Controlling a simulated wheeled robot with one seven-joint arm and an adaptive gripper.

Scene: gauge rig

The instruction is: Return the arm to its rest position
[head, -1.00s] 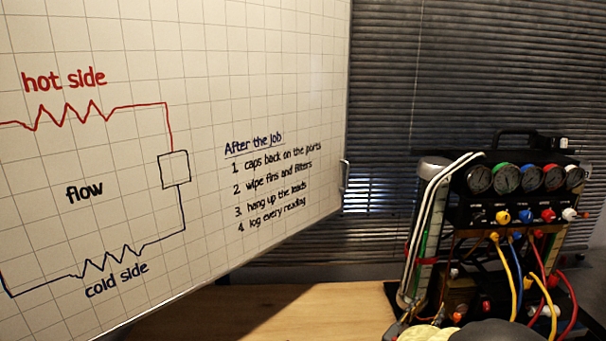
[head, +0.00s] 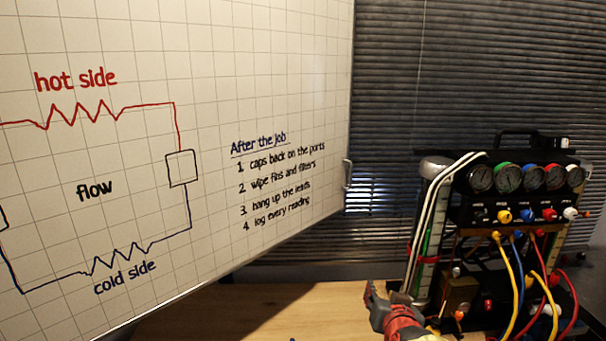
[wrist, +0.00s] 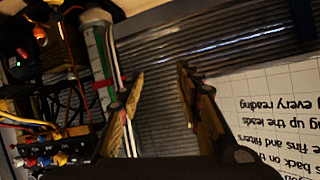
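My gripper (head: 386,296) shows low in the head view, over the bench in front of the gauge rig's left edge. A red and grey part of my arm runs below it to the bottom edge, and most of the arm is out of view. In the wrist view my gripper (wrist: 160,78) has its two fingers well apart. Nothing is between them but a view of the blinds beyond. It is open and empty.
The gauge rig (head: 520,215) with several dials and coloured hoses stands close at right; it also shows in the wrist view (wrist: 45,150). A whiteboard (head: 110,225) hangs at left, with blinds (head: 470,90) behind. The wooden bench (head: 270,310) is clear left of my gripper.

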